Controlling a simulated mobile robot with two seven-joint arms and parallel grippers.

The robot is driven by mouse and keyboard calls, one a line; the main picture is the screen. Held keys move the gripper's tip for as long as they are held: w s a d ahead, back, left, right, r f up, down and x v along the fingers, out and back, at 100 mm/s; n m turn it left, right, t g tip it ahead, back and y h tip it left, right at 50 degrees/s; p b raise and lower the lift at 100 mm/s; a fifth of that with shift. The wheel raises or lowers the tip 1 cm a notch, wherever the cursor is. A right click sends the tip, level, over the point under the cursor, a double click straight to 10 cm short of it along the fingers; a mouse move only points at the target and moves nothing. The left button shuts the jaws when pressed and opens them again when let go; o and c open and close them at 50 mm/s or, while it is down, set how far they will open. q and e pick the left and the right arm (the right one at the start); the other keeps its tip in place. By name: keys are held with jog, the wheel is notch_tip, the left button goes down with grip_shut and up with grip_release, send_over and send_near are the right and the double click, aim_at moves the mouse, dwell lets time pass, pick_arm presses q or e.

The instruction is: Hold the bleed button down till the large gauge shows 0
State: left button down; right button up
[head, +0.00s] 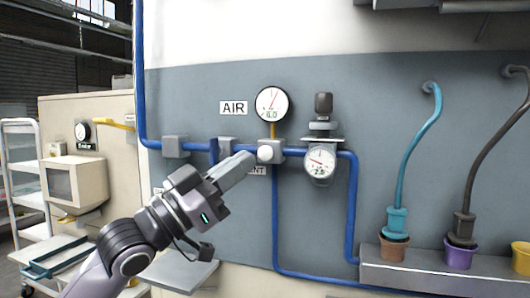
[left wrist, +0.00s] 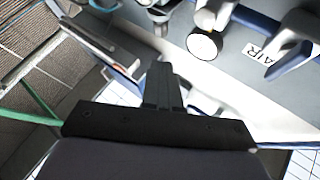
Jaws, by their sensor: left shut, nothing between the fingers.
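The large gauge (head: 272,104) is a round white dial with a red needle and a readout that looks like 6.0. Below it, a pale round button (head: 265,153) sits on the front of a grey block on the blue pipe. My left gripper (head: 246,162) is shut and empty, its fingertips just left of the button in the head view. I cannot tell whether they touch it. The fingers also show in the left wrist view (left wrist: 162,85), where a white dial (left wrist: 203,44) lies beyond them. A label ending in "ENT" (head: 258,171) is partly hidden. My right gripper is not in view.
An AIR sign (head: 233,108) is left of the large gauge. A smaller gauge (head: 320,162) under a dark-knobbed regulator (head: 323,104) is right of the button. Blue pipe (head: 353,205) runs along the wall.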

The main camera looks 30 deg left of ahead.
aim_at(267, 153)
pick_arm(q)
jog(key=w+a+p, duration=0.1)
jog(key=w, duration=0.5)
jog(key=shift+a+p, duration=0.25)
jog(key=shift+p, duration=0.15)
jog(key=shift+w, duration=0.15)
dwell(1.5)
jog(key=shift+w+a+p, duration=0.1)
jog(key=shift+w+p, duration=0.2)
jog(key=shift+w, duration=0.05)
